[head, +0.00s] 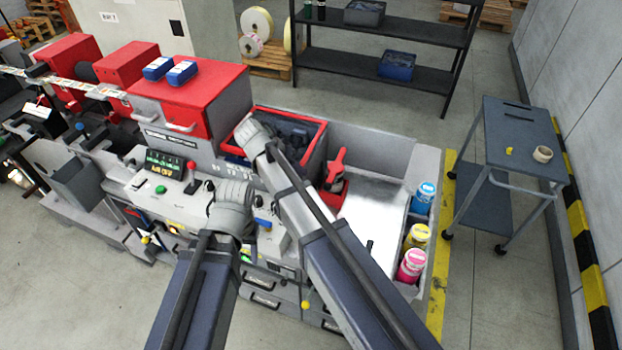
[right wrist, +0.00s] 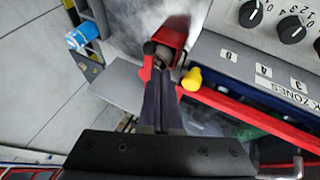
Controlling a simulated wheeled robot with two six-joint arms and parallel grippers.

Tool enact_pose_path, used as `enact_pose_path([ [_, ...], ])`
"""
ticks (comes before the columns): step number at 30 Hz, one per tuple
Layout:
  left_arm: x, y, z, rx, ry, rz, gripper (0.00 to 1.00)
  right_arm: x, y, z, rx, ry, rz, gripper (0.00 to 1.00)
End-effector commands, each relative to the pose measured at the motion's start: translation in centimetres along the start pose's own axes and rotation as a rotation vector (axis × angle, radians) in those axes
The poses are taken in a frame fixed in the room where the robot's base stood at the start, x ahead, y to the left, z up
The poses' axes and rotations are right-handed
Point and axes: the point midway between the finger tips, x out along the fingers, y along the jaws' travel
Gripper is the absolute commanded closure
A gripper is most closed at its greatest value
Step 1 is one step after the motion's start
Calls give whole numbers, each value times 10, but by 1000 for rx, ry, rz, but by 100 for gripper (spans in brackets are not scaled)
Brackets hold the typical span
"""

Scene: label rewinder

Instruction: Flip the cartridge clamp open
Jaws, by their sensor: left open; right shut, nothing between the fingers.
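A red clamp-like part (right wrist: 178,32) with a dark round pivot shows at the top of the right wrist view. I cannot tell for sure that it is the cartridge clamp. In the head view a red lever part (head: 336,166) stands right of the red-framed bay. My right gripper (right wrist: 160,82) is shut and empty, its dark fingers pointing at the red part; I cannot tell whether they touch it. In the head view my right arm reaches over the bay and hides its fingers. My left gripper (head: 234,204) is over the control panel, open, its fingers mostly hidden by the wrist.
A yellow knob (right wrist: 192,78) and a red rail (right wrist: 240,112) lie right of my right fingers, beside the numbered ink zones panel (right wrist: 255,68). Blue (head: 423,196), yellow (head: 417,237) and pink (head: 411,266) bottles line the machine's right side. A cart (head: 520,135) stands further right.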

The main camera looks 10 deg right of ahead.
Motion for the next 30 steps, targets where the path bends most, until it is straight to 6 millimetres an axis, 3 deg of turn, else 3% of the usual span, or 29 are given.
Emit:
enact_pose_path([
  [8,18,1,-1,8,1,-1,45,20,-2,2,0,-1,0,100],
  [22,75,7,-5,12,3,-2,45,89,-2,2,0,-1,0,100],
  [30,83,7,-6,11,4,-2,45,100,0,0,-1,-1,0,100],
])
